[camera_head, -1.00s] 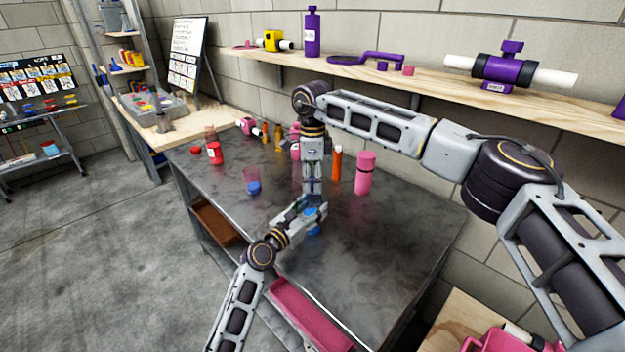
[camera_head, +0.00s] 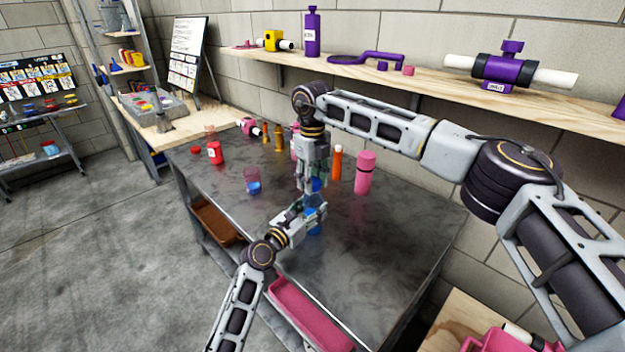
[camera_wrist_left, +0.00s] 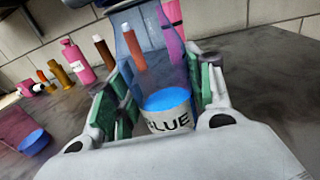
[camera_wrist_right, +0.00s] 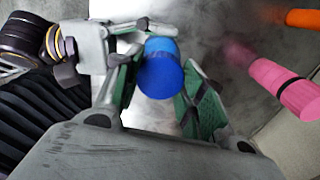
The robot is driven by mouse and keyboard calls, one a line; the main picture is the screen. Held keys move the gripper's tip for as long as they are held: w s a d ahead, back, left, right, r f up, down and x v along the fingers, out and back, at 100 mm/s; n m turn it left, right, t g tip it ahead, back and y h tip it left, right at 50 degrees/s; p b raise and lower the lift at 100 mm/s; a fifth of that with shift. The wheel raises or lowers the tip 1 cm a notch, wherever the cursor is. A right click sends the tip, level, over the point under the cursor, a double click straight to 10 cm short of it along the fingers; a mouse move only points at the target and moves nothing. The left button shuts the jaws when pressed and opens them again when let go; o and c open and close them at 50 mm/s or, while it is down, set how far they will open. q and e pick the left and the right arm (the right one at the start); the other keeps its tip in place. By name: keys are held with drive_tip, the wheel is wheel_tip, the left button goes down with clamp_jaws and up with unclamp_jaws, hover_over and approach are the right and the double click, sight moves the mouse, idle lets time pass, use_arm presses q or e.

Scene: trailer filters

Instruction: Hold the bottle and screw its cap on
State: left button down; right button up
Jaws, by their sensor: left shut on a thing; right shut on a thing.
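A clear bottle with blue contents and a label reading "BLUE" (camera_wrist_left: 168,118) stands between the fingers of my left gripper (camera_wrist_left: 160,92). In the head view, the bottle's blue bottom (camera_head: 315,231) shows below my left gripper (camera_head: 312,212), which is shut on it. My right gripper (camera_head: 314,183) points down from above, shut on a blue cap (camera_wrist_right: 160,68). The cap also shows in the head view (camera_head: 316,185), above the left gripper and roughly in line with the bottle. I cannot tell whether the cap touches the bottle's mouth.
A pink bottle (camera_head: 365,173) and an orange bottle (camera_head: 336,165) stand just right of the right gripper. A clear container with blue contents (camera_head: 253,183) and a red jar (camera_head: 215,153) stand to the left. The grey table's (camera_head: 385,245) front right is clear.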

drive_tip(key=m, duration=1)
drive_tip(key=shift+m, duration=0.3)
drive_tip(key=m, duration=0.4)
drive_tip(key=o, duration=1.2)
drive_tip(key=shift+r, duration=6)
use_arm(q)
drive_tip(key=c, duration=0.5)
unclamp_jaws()
